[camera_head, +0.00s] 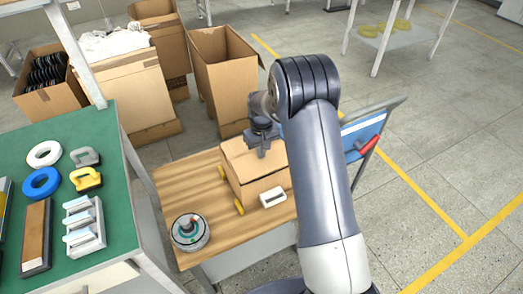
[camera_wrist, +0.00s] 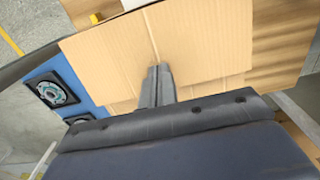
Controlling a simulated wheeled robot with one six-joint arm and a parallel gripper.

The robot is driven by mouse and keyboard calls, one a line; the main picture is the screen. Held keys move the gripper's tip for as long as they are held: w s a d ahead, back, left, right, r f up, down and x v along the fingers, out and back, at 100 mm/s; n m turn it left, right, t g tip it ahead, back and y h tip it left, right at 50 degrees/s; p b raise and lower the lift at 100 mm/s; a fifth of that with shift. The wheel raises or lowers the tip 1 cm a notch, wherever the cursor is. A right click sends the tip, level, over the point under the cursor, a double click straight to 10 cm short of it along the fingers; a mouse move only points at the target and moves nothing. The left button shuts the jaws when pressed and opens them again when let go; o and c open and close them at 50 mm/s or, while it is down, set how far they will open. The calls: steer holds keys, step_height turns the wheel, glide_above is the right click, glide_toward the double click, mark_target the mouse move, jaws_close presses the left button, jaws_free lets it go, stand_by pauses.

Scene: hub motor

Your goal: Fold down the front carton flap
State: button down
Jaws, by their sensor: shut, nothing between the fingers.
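The small brown carton (camera_head: 256,187) stands on the wooden top of a cart in the head view. Its upper side looks mostly covered by cardboard. In the wrist view its flaps (camera_wrist: 205,45) lie as a broad, nearly flat sheet with a crease or seam down the middle. My gripper (camera_head: 263,150) is over the carton top, its fingers pointing down. In the wrist view my gripper (camera_wrist: 159,72) is shut and empty, its tips at the cardboard near the seam. I cannot tell whether they touch it. My arm hides the carton's right side, and which flap is the front one is unclear.
The cart's wooden top (camera_head: 190,184) also holds a round motor hub (camera_head: 190,232), a white label-like block (camera_head: 272,197) and small yellow pieces. A blue panel (camera_head: 362,132) is at the right. A green workbench (camera_head: 110,150) stands left, and large open cartons (camera_head: 225,70) stand behind.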

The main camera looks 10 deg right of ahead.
steer(key=shift+f+b, duration=0.35)
steer(key=shift+f, duration=0.3)
steer(key=shift+r, duration=0.2)
step_height(320, 180, up, 9)
steer(key=p, duration=0.5)
steer(key=shift+p, duration=0.35)
step_height(320, 180, down, 10)
steer(key=b, duration=0.5)
steer(key=shift+r+b, duration=0.25)
steer(key=shift+b, duration=0.1)
steer(key=shift+r, duration=0.3)
steer(key=shift+r+p, duration=0.15)
steer(key=shift+p, duration=0.15)
